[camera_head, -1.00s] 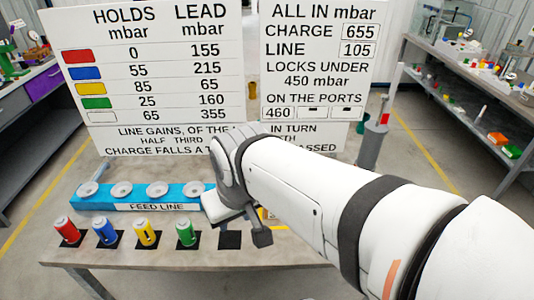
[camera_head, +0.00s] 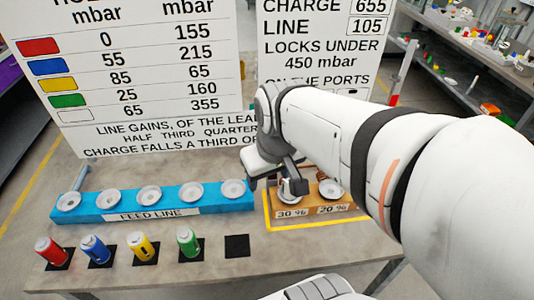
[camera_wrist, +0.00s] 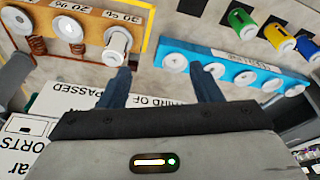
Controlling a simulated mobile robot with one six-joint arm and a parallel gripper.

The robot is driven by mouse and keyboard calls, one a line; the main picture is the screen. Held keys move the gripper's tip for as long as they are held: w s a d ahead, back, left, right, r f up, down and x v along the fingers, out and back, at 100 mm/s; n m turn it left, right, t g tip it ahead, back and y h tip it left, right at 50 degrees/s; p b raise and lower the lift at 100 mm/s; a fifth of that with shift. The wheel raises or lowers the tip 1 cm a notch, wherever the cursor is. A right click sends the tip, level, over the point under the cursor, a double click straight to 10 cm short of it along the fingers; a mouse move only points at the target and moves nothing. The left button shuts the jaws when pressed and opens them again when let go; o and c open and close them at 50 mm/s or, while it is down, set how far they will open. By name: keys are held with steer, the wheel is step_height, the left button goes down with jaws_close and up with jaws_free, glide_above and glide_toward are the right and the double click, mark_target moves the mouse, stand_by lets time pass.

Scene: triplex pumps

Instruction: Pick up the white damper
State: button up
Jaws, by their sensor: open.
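A white cylinder (camera_wrist: 116,44), which looks like the white damper, is at the 30 % port of the brown block (camera_wrist: 95,22) in the wrist view. In the head view the brown block (camera_head: 318,206) is partly behind my arm, and only a pale top (camera_head: 290,194) shows at that port. My gripper (camera_head: 277,183) is above the gap between the brown block and the blue feed line (camera_head: 150,203). In the wrist view my gripper (camera_wrist: 161,74) is open and empty, with the white cylinder off its left finger, apart from it.
Red (camera_head: 52,251), blue (camera_head: 95,249), yellow (camera_head: 142,246) and green (camera_head: 188,242) cylinders stand on black squares in front of the feed line. A black square (camera_head: 237,246) to their right is bare. A large sign board (camera_head: 140,75) stands behind.

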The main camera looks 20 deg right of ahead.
steer(key=shift+o, duration=1)
steer(key=w+d+f+n+g+b, duration=0.1)
steer(key=w+d+f, duration=0.4)
steer(key=w, duration=0.1)
steer(key=shift+w+d+f+n+g+b, duration=0.2)
steer(key=shift+w+f+n+g+b, duration=0.1)
steer(key=shift+g+b, duration=0.1)
steer(key=shift+n+g, duration=0.6)
steer(key=shift+n, duration=0.2)
steer(key=w+d+f, duration=0.2)
steer(key=d+f, duration=0.1)
steer(key=w+d+f+b, duration=0.1)
steer(key=w+d+f, duration=0.1)
steer(key=shift+f, duration=0.15)
steer(key=shift+w+d+f, duration=0.1)
steer(key=shift+d+f, duration=0.1)
steer(key=shift+f, duration=0.1)
step_height(320, 180, down, 8)
steer(key=shift+d+r+p, duration=0.15)
steer(key=shift+r+p, duration=0.05)
steer(key=shift+p, duration=0.3)
steer(key=shift+w+r, duration=0.1)
steer(key=c, duration=1.4)
